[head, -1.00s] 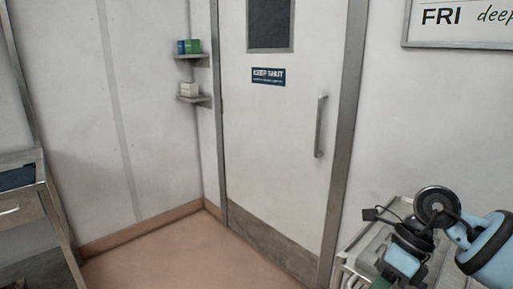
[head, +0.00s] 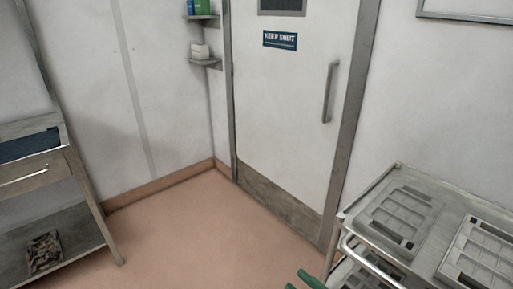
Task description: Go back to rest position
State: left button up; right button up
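Only the green fingertips of my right gripper (head: 301,284) show, at the bottom edge of the head view, right of the middle. The two tips stand apart with a gap between them, and I see nothing held in the gap. The rest of this gripper is cut off by the frame edge. The tips appear in front of the floor, just left of the metal trolley (head: 345,228). My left gripper is not in view.
The trolley on the right carries grey mould trays (head: 402,222). A bench (head: 75,205) stands at the left, with a dark box (head: 43,252) on its lower shelf. A closed door (head: 290,115) is ahead. The floor (head: 205,240) between is clear.

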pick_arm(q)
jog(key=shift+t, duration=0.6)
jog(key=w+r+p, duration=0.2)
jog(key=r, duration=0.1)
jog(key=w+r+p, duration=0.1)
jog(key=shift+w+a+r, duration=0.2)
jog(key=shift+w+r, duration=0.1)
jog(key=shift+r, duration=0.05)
pick_arm(e)
jog(key=s+d+f+m+g+h, duration=0.1)
jog(key=s+d+f+m+h, duration=0.2)
jog(key=s+f+m+h, duration=0.2)
jog(key=s+d+f+m+g+h, duration=0.2)
jog(key=s+d+f+m+h, duration=0.2)
jog(key=s+f+m, duration=0.4)
jog(key=s+d+f+m+g+h, duration=0.1)
jog(key=s+d+f+m+h, duration=0.3)
jog(key=s+f, duration=0.6)
jog(key=shift+s+m+g+h, duration=0.45)
jog(key=shift+m+h, duration=0.45)
jog(key=shift+m, duration=0.3)
